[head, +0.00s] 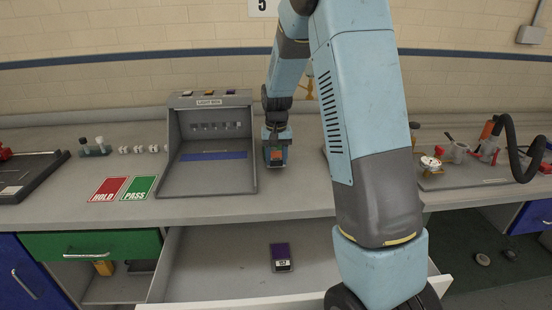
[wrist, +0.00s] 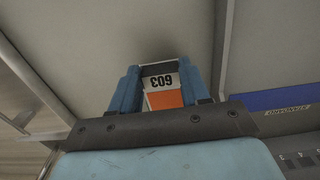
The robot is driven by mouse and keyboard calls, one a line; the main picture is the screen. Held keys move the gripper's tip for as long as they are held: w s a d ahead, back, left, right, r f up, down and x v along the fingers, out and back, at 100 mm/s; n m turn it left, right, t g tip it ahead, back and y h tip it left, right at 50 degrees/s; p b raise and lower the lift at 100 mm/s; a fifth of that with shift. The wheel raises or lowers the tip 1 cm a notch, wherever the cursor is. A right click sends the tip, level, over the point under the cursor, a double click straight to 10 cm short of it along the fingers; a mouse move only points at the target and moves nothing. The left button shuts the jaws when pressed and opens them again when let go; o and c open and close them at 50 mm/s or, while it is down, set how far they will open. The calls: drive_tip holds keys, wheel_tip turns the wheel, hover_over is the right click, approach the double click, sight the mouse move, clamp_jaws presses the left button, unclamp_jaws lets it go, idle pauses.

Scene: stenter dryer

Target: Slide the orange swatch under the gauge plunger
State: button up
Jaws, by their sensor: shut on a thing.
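The orange swatch (head: 277,156) is held in my gripper (head: 276,163), at the right side of the light box. In the wrist view the swatch (wrist: 166,100) sits between the two blue fingers of my gripper (wrist: 167,84). It has a white end marked 603, which reads upside down there. My gripper is shut on it, above the grey bench top.
The light box (head: 178,150) stands just left of my gripper. Red HOLD (head: 108,188) and green PASS (head: 139,187) cards lie left of it. An open drawer (head: 215,270) below holds a purple item (head: 281,253). A tray with tools (head: 470,178) is at the right.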

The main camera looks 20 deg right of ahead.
drive_tip(key=shift+w, duration=0.2)
drive_tip(key=shift+w+d, duration=0.15)
drive_tip(key=shift+w, duration=0.5)
drive_tip(key=shift+w+d, duration=0.15)
drive_tip(key=shift+w, duration=0.5)
drive_tip(key=shift+w, duration=0.25)
drive_tip(key=shift+w+d, duration=0.15)
drive_tip(key=shift+w, duration=0.35)
drive_tip(key=shift+w+d, duration=0.15)
drive_tip(key=shift+w, duration=0.35)
drive_tip(key=shift+w, duration=0.25)
drive_tip(key=o, duration=1.1)
